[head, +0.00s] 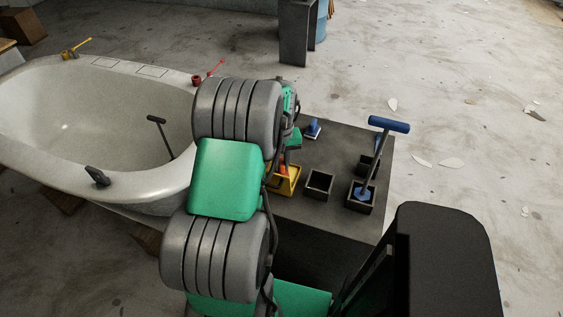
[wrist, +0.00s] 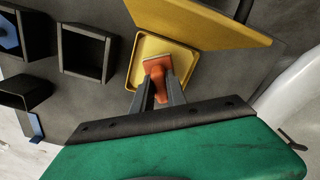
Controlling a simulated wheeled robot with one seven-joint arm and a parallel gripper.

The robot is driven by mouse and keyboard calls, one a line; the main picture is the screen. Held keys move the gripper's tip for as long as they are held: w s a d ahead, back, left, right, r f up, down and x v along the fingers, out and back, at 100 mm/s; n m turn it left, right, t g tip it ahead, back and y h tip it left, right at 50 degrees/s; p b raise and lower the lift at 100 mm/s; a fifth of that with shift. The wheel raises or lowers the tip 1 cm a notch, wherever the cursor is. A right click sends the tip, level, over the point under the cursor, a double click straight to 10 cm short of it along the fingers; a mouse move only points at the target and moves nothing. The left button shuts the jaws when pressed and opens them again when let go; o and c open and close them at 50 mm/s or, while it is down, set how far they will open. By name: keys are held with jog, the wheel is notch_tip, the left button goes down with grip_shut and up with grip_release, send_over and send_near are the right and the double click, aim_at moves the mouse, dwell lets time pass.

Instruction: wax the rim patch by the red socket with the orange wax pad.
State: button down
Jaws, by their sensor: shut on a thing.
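The orange wax pad (wrist: 157,68) is between the fingers of my gripper (wrist: 158,92), which is shut on it. The pad is over or in a yellow tray (wrist: 136,74) with a raised yellow panel; I cannot tell whether it touches the tray floor. In the head view the orange pad (head: 282,170) shows partly beside the yellow tray (head: 289,187), and my arm hides most of the gripper. The red socket (head: 197,80), with a red stick, sits on the far rim of the white hull mould (head: 60,175). Two outlined rim patches (head: 152,71) lie left of it.
The dark table (head: 330,148) also holds an empty black box (head: 318,186), a blue T-handled tool (head: 388,125) in another box, and a small blue-based piece (head: 312,129). A yellow socket (head: 68,55) and a dark block (head: 97,176) are on the mould rim. A dark T-shaped tool (head: 160,135) is inside the mould.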

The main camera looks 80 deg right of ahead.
aim_at(281, 162)
jog(key=shift+a+f+b, duration=0.1)
jog(key=shift+f+b, duration=0.25)
jog(key=shift+f, duration=0.3)
dwell(1.4)
jog(key=shift+r, duration=0.1)
jog(key=shift+r+p, duration=2.3)
jog(key=shift+r, duration=1.2)
